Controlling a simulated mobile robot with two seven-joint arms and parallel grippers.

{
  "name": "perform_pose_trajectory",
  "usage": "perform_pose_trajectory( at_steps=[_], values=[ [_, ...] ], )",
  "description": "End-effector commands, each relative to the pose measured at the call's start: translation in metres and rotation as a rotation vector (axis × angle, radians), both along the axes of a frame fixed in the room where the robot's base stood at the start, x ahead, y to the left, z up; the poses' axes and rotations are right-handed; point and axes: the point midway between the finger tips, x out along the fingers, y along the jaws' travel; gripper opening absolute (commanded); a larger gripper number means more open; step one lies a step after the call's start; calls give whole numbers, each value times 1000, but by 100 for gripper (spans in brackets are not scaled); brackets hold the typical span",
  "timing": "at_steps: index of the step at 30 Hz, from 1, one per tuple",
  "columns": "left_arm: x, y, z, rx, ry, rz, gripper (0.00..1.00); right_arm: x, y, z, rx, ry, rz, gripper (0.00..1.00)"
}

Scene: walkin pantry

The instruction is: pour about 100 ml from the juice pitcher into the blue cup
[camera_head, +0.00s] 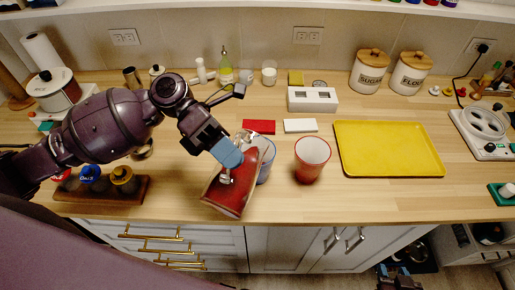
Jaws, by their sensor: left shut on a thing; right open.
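The juice pitcher (236,190), dark red with a pale rim, is in my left gripper (232,170). It is tilted, with its upper end leaning right towards the blue cup (266,160). The blue cup stands upright on the counter just right of and behind the pitcher, which hides part of it. I cannot tell whether the two touch, or see any stream or the level in the cup. My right gripper (400,283) is open and low at the bottom edge, in front of the counter.
A red cup (312,160) stands close right of the blue cup. A yellow tray (388,148) lies further right. Red and white blocks (300,126) lie behind the cups. A wooden rack with jars (103,190) is at the front left. The counter's front edge is near the pitcher.

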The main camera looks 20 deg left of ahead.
Motion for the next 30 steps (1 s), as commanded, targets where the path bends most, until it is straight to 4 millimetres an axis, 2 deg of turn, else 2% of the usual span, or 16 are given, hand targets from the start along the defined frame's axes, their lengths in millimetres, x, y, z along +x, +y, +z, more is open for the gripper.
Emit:
perform_pose_trajectory(
  at_steps=[9, 18, 30],
  values=[
    [-7, 1, -3, -9, -35, 6, 0, 0, 0, 0, 0, 0, 0, 43],
    [-29, 5, -22, -31, -194, 7, 0, 0, 0, 0, 0, -1, 0, 43],
    [-35, 5, -32, -44, -276, 7, 0, 0, 0, 0, 0, -1, 0, 43]
  ],
)
